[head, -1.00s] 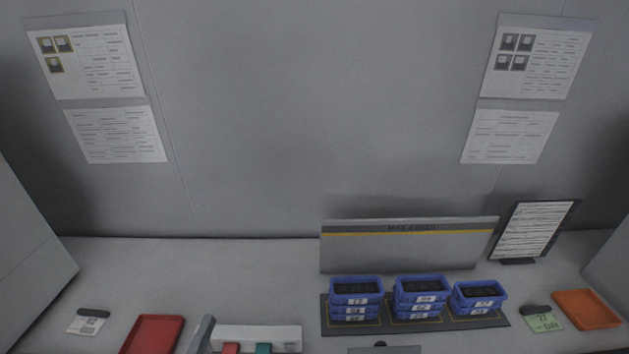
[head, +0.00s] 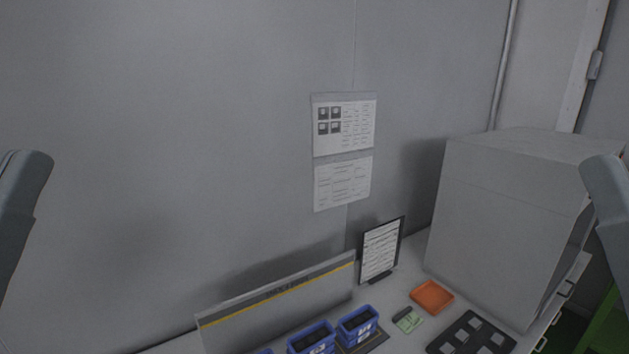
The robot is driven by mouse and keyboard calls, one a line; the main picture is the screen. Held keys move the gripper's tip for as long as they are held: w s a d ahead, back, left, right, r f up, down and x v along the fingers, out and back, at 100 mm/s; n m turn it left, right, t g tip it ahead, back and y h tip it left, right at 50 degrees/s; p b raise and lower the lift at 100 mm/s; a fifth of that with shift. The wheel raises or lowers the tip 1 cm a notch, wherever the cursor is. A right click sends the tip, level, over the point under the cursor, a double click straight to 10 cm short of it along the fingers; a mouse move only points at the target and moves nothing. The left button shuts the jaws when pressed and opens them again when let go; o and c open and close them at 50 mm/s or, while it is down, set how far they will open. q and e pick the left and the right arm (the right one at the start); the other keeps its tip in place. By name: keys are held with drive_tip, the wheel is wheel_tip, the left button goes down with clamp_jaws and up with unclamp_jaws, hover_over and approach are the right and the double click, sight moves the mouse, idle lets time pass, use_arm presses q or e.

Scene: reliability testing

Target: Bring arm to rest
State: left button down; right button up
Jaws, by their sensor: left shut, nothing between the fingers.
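Part of my right arm (head: 606,190) comes in at the right edge, in front of the grey cabinet. The jaws of my right gripper do not show.
A grey cabinet (head: 500,210) stands on the table at the right. Beside it are an orange tray (head: 432,297), a dark tray (head: 460,331) with several grey pieces, a framed sheet (head: 380,251), a low panel (head: 285,303) and blue bins (head: 357,326).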

wheel_tip(320, 180, up, 35)
drive_tip(key=p, duration=3.2)
wheel_tip(320, 180, down, 47)
drive_tip(key=b, duration=4.6)
drive_tip(key=shift+b, duration=0.35)
